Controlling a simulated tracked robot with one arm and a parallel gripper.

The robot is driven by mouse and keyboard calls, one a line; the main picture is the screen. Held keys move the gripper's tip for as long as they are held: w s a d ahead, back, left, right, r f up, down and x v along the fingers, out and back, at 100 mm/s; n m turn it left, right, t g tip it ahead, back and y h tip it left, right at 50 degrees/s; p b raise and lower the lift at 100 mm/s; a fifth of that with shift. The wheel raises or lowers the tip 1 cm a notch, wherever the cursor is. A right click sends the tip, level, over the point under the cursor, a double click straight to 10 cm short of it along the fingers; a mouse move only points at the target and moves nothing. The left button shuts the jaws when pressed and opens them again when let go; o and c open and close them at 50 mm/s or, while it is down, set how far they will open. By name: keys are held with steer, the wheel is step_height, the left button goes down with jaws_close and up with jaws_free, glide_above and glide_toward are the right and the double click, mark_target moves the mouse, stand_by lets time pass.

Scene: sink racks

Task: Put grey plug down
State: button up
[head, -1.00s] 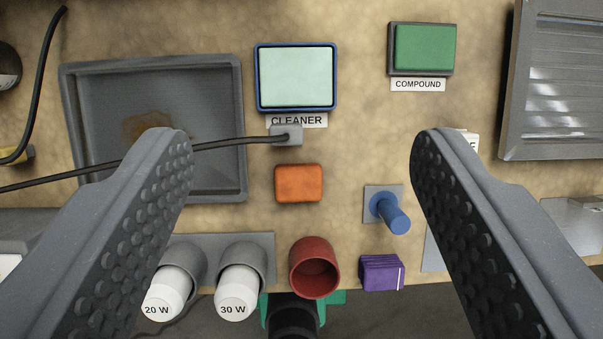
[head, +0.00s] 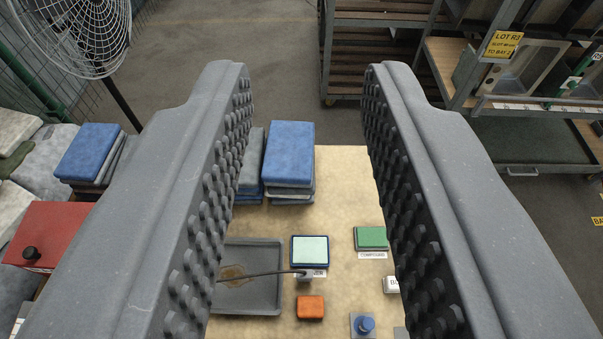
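The grey plug (head: 303,277) rests on the tan tabletop (head: 342,200), just in front of the pale green cleaner pad (head: 310,250), and partly covers that pad's label. Its dark cable (head: 262,274) runs left across the grey tray (head: 250,303) and passes out of sight behind my left finger. My gripper (head: 306,80) is wide open with nothing between its fingers. It is above and apart from the plug, which shows low in the gap between the fingers.
An orange block (head: 310,307) and a blue peg (head: 363,325) sit nearer. A green compound pad (head: 371,238) is to the right. Stacked blue pads (head: 289,153) stand at the back. A fan (head: 70,35) and racks (head: 380,50) stand beyond the table.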

steer(key=w+f+n+g+b, duration=0.1)
steer(key=w+f+n+g, duration=0.1)
steer(key=w+f, duration=0.4)
steer(key=w+f+n+g+b, duration=0.1)
steer(key=w+f+n+g, duration=0.15)
steer(key=f, duration=0.65)
steer(key=n+g+b, duration=0.1)
steer(key=n+g, duration=0.2)
steer(key=n, duration=0.1)
glide_above(305, 273)
step_height(305, 273, down, 13)
steer(key=f+n+g+b, duration=0.1)
steer(key=f+n+g, duration=0.1)
steer(key=f, duration=0.9)
steer(key=f+n+g+b, duration=0.1)
steer(key=f+n+g, duration=0.2)
steer(key=f, duration=0.7)
steer(key=f+n+g+b, duration=0.1)
steer(key=f+n+g, duration=0.2)
steer(key=f, duration=0.8)
steer(key=shift+s+a+f+n, duration=0.1)
steer(key=shift+s+f+n, duration=0.2)
steer(key=shift+n, duration=0.45)
steer(key=f+b, duration=0.1)
steer(key=f, duration=0.5)
steer(key=f+b, duration=0.1)
steer(key=f, duration=0.5)
steer(key=shift+w+f, duration=0.2)
steer(key=shift+f, duration=0.2)
steer(key=shift+c, duration=0.3)
